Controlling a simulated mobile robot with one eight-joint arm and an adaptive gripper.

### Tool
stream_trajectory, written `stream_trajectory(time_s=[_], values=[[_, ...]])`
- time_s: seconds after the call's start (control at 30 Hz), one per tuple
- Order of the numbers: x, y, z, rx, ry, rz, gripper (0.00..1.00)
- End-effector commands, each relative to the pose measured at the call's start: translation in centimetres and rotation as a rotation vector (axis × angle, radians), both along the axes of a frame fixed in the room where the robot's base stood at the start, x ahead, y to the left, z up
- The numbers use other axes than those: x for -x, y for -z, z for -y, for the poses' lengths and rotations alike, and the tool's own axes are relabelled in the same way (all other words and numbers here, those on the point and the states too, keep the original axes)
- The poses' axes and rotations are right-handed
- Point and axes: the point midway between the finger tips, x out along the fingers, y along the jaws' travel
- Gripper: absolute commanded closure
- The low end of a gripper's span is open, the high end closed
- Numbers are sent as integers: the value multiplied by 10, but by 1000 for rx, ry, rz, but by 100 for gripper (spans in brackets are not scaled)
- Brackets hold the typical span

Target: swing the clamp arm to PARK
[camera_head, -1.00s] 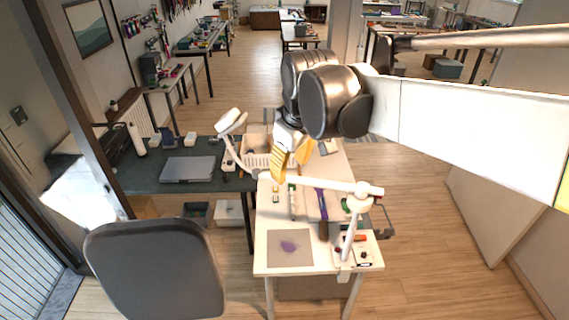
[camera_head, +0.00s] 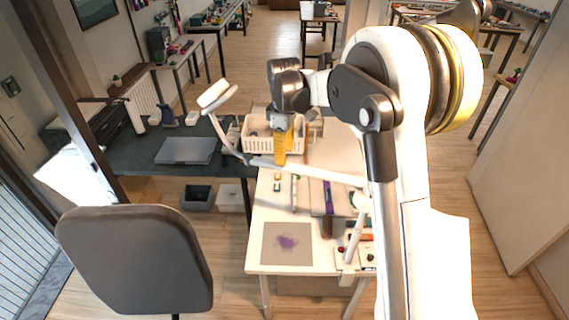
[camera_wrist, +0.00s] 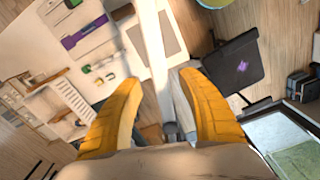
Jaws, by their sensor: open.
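The clamp arm appears to be the white jointed arm (camera_head: 318,174) mounted by a clamp (camera_head: 347,268) at the near right edge of the white table. It reaches left across the table, then bends up to a white head (camera_head: 214,95). My gripper (camera_head: 281,162), with yellow fingers, points down over the arm's left part. In the wrist view my gripper (camera_wrist: 158,85) is open, with the white arm (camera_wrist: 152,40) running between its fingers; I cannot tell whether they touch it. A grey part (camera_wrist: 171,125) of the arm lies lower between the fingers. No PARK mark is legible.
A cream basket (camera_head: 259,140) stands behind my gripper. On the white table (camera_head: 262,215) lie a grey mat with a purple patch (camera_head: 287,243), a purple item (camera_head: 328,197) and small tools. A dark side table with a laptop (camera_head: 186,150) and a chair (camera_head: 135,258) are at left.

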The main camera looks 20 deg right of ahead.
Motion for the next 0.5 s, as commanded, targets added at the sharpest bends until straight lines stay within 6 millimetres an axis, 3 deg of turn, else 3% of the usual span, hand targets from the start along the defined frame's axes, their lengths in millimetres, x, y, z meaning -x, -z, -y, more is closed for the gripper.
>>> stream_trajectory(time_s=[0.2, 0.5], values=[[0, 34, 0, 0, 1, 0, 53], [0, 46, 0, 1, 1, 1, 53]])
